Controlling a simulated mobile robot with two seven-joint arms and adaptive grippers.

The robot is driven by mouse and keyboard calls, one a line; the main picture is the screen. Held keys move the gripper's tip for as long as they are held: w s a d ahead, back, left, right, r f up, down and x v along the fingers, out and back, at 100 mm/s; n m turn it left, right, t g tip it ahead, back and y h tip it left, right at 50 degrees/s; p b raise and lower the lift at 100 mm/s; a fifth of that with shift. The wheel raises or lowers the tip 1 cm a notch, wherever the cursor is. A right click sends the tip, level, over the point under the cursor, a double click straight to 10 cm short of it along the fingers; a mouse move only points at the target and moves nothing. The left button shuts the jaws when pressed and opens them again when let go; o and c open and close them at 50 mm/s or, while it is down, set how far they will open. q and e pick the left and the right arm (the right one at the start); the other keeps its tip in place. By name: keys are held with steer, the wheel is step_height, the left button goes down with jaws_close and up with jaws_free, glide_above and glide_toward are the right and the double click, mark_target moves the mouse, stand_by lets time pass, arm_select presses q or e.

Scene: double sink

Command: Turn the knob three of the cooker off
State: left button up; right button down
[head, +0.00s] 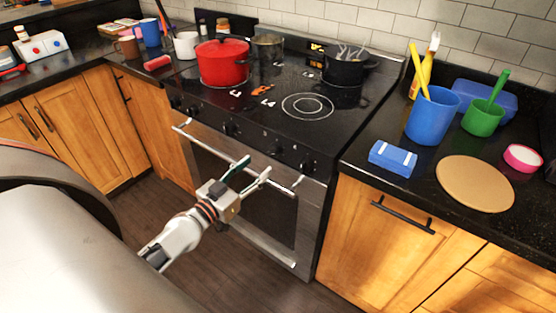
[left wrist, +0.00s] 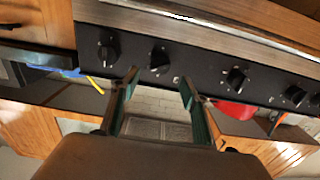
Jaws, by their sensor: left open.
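The cooker (head: 250,100) has a black front panel with several dark knobs in a row. The third knob from the left, the middle one (head: 229,128), shows right of centre in the left wrist view (left wrist: 237,78). I cannot read its setting or any knob numbers. My left gripper (head: 256,166) is open and empty in front of the oven door, apart from the middle knob and to its right in the head view. In the left wrist view, a neighbouring knob (left wrist: 159,58) appears between its fingertips (left wrist: 156,76). My right gripper is not in view.
The oven door handle (head: 225,155) runs below the knobs, close to my left gripper. A red pot (head: 223,65) and a black pot (head: 345,70) stand on the cooktop. Cups and a round board (head: 475,184) sit on the right counter. The floor ahead is clear.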

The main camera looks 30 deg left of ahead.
mark_target(270, 154)
arm_select(q)
steer(key=w, duration=0.3)
steer(key=w+p, duration=0.1)
steer(key=w, duration=0.3)
steer(key=shift+w+d, duration=0.2)
steer(key=shift+w, duration=0.05)
steer(key=c, duration=1.1)
